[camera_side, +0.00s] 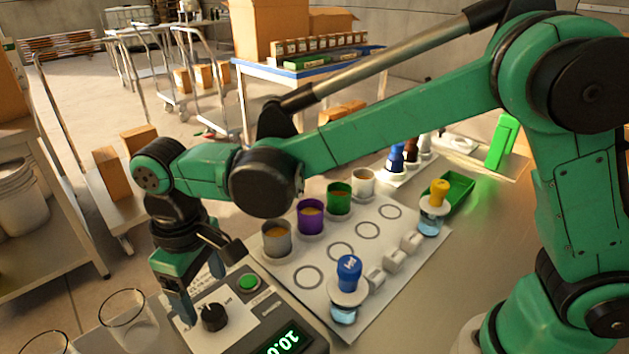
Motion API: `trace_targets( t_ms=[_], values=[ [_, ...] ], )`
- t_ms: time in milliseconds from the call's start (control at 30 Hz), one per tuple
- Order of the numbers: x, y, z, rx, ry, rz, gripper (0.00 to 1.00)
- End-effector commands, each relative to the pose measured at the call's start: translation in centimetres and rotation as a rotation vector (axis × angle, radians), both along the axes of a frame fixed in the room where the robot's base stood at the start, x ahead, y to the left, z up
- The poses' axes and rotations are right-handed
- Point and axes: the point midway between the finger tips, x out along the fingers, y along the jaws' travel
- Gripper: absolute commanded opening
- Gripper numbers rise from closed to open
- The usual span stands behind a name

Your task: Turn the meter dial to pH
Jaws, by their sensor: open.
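The meter (240,318) is a grey box with a light top panel at the bottom of the side view. Its black dial knob (214,317) sits on the left part of the panel. A green button (249,282) and a lit green display (279,342) are to its right. My gripper (200,297) is open and points down over the meter, just behind and above the dial. One finger shows left of the dial and the other behind it. I cannot tell whether a finger touches the dial. The dial's markings are too small to read.
Glass beakers (128,316) stand left of the meter. Right of it is a white mat (318,258) with printed circles, several coloured cups and a blue-topped bottle (348,275). A yellow-topped bottle (436,197) and a green tray (456,186) are farther right.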

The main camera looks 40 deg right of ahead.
Motion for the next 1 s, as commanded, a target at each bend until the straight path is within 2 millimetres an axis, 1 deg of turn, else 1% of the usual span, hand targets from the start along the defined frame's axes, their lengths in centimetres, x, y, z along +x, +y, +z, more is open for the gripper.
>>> trace_targets(
  t_ms=[200, 300, 433, 667, 700, 767, 800, 867, 900, 933, 1000],
  values=[
    [0.0, 0.0, -3.0, 0.001, -0.001, -0.001, 0.75],
    [0.0, 0.0, -4.1, 0.001, -0.002, -0.002, 0.75],
    [0.0, -0.1, -4.8, 0.001, -0.002, -0.002, 0.75],
    [0.0, -0.1, -4.9, 0.001, -0.002, -0.002, 0.75],
    [0.0, -0.1, -4.9, 0.001, -0.002, -0.002, 0.64],
    [0.0, -0.1, -4.9, 0.001, -0.002, -0.002, 0.47],
    [0.0, -0.1, -4.9, 0.001, -0.002, -0.002, 0.36],
    [0.0, -0.1, -4.9, 0.001, -0.002, -0.002, 0.19],
    [0.0, -0.1, -4.9, 0.001, -0.002, -0.002, 0.07],
    [0.0, -0.1, -4.9, 0.001, -0.002, -0.002, 0.00],
    [0.0, -0.1, -4.9, 0.001, -0.002, -0.002, 0.00]
  ],
)
